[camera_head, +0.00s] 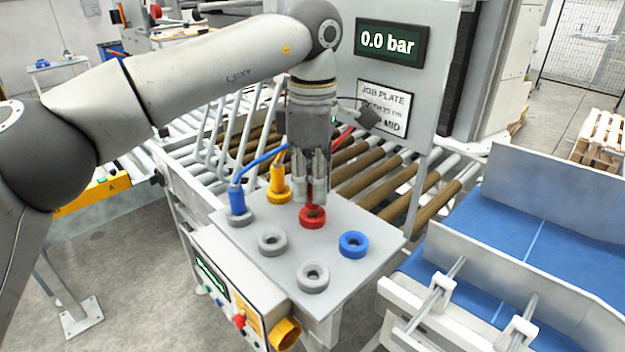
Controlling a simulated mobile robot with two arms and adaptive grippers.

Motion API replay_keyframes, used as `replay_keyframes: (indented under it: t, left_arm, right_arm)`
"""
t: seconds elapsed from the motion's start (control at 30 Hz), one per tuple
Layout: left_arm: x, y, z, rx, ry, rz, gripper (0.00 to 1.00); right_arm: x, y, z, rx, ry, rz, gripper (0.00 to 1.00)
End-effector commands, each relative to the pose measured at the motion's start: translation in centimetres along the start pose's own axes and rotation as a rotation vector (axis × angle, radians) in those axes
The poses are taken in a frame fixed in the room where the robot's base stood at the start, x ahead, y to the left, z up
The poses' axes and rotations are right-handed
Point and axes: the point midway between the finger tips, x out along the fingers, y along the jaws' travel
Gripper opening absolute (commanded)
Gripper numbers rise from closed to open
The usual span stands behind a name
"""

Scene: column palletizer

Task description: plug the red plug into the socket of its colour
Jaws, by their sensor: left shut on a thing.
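My left gripper (311,200) points straight down over the grey panel (240,262) and is shut on the red plug (310,190). Only a thin strip of the plug shows between the fingers. Its red cable (343,135) leaves behind the gripper to the right. The red ring socket (312,217) lies directly beneath the fingertips. The fingers hide the plug's lower end, so I cannot tell how far it is in the socket. My right gripper is not in view.
A blue plug (237,200) stands in a grey socket, and a yellow plug (278,180) stands at the yellow socket. A blue socket (353,244) and two grey sockets (272,243) (313,277) are empty. A display (391,42) reads 0.0 bar above a job plate (383,108).

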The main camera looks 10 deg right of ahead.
Motion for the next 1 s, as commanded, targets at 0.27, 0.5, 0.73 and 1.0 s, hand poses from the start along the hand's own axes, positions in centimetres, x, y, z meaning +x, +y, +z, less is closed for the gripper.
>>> replay_keyframes:
  t: [0.27,0.5,0.73,1.0]
  left_arm:
    - [0.37,0.0,0.0,0.0,0.0,0.0,0.0]
    - [0.64,-0.01,0.01,0.0,0.0,0.0,0.0]
    - [0.66,-0.01,0.01,0.0,0.0,0.0,0.0]
    - [0.74,-0.01,0.01,0.0,0.0,0.0,0.0]
  right_arm:
    - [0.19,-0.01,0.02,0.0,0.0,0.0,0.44]
    - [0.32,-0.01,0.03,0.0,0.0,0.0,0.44]
    - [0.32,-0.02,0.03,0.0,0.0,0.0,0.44]
    - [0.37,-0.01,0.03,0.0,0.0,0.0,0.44]
